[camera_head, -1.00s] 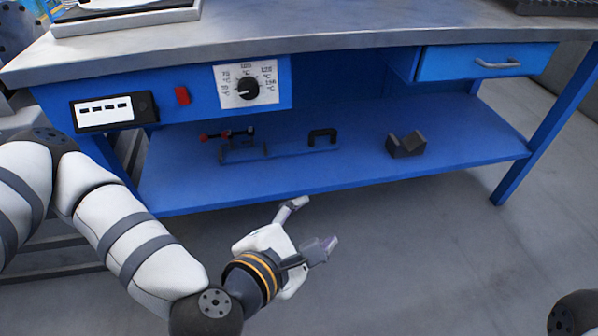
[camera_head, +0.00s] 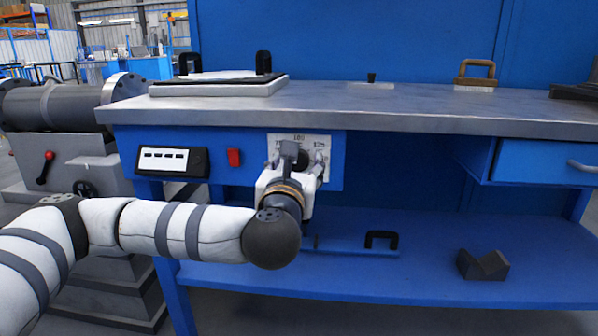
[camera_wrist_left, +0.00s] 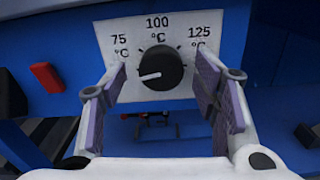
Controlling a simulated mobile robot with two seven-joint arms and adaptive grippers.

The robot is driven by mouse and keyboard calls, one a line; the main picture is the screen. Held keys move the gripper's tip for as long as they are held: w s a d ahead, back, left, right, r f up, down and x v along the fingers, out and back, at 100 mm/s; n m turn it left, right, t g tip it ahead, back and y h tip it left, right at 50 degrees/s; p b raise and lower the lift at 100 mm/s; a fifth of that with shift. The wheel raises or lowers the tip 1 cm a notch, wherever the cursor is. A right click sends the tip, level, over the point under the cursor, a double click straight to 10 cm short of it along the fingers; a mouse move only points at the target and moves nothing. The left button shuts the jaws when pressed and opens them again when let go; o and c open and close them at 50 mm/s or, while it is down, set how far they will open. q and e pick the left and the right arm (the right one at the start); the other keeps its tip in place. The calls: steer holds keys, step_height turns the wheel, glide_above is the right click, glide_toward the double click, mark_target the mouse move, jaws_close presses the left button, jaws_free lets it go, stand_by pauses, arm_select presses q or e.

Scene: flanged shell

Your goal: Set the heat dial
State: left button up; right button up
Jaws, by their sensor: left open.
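The heat dial (camera_wrist_left: 161,68) is a round black knob on a white scale plate (camera_wrist_left: 185,37) marked 75, 100 and 125 °C. In the left wrist view its white pointer line points left and slightly down, below the 75 mark. My left gripper (camera_wrist_left: 161,75) is open, with one finger to the left and one to the right of the dial. Gaps show between the pads and the knob. In the head view my left gripper (camera_head: 306,163) is in front of the plate (camera_head: 324,142) and hides most of the dial. My right gripper is not in view.
A red switch (camera_head: 234,158) and a panel with white windows (camera_head: 170,161) are left of the plate on the blue bench front. The grey benchtop (camera_head: 400,105) overhangs above. A blue lower shelf (camera_head: 350,270) holds a black clamp (camera_head: 381,240) and a dark V-block (camera_head: 483,265).

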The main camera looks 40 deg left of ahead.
arm_select(q)
steer(key=shift+w+a, duration=0.2)
steer(key=shift+w, duration=0.2)
steer(key=c, duration=1.2)
steer(key=shift+o, duration=0.2)
steer(key=shift+r, duration=0.1)
